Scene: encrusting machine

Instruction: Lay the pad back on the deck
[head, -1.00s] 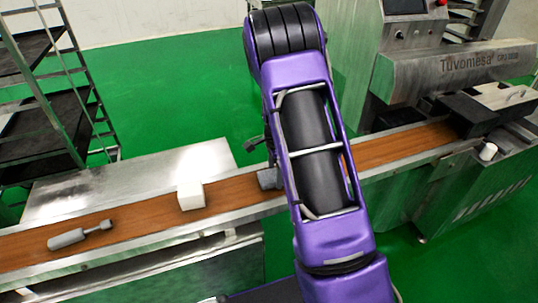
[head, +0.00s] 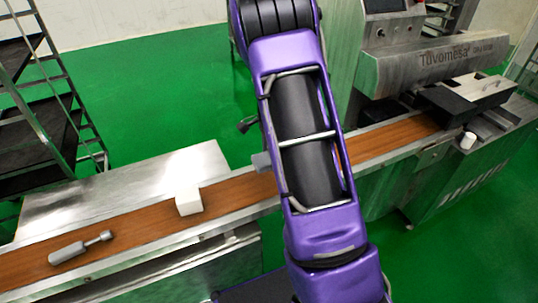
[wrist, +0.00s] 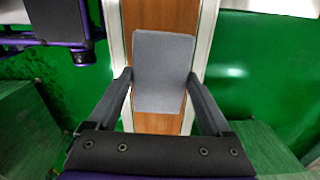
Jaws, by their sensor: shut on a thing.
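A flat grey pad (wrist: 164,55) sits between the two dark fingers of my gripper (wrist: 160,78) in the wrist view. The fingers are shut on its side edges, and it is above the brown belt (wrist: 175,22). In the head view a small grey piece (head: 262,162), seemingly the pad, shows at the left edge of my purple arm. My arm hides the rest of it and the fingers. I cannot tell from these views which surface is the deck; the brown belt (head: 130,222) and a bare steel plate (head: 120,185) beside it both show.
A white block (head: 188,200) stands on the belt, left of my arm. A grey handled tool (head: 80,247) lies on the belt further left. The encrusting machine (head: 435,65) stands at the right, with a small white cylinder (head: 468,140) near it. A rack (head: 55,100) stands at the left.

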